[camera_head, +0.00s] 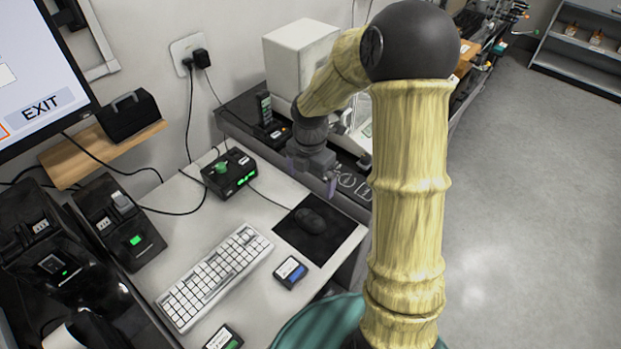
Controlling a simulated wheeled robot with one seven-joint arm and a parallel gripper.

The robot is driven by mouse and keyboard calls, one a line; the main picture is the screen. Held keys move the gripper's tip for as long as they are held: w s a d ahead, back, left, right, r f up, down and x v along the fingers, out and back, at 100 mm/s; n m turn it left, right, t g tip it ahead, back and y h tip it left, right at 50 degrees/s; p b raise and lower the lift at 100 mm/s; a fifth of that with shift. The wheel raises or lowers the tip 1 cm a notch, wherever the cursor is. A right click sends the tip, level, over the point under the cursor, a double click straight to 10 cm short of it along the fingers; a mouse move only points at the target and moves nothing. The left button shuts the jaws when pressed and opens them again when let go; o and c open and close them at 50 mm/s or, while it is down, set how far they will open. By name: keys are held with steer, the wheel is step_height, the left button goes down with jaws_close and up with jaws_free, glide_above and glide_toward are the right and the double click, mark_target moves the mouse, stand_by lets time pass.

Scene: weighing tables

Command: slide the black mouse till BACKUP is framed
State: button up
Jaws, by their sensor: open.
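The black mouse (311,220) lies on the dark mouse pad (321,242), near its upper part, on the white table. A screen (38,58) at the upper left is cut off by the picture's edge. It shows the word EXIT in a box and part of an orange frame; BACKUP is not visible. My gripper (331,187) hangs above and to the right of the mouse, apart from it, with its purple fingertips pointing down. It is open with nothing seen between the fingers. My arm hides part of the scene to its right.
A white keyboard (214,277) lies left of the pad. A small blue-labelled box (290,272) sits below the pad. A black box with green lights (229,172) stands behind, its cable running toward the mouse. Black devices (120,222) fill the left side.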

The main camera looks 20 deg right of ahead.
mark_target(311, 217)
steer(key=shift+f, duration=0.1)
step_height(311, 217, down, 17)
steer(key=shift+f+b, duration=0.1)
steer(key=shift+b, duration=0.65)
steer(key=shift+c, duration=0.2)
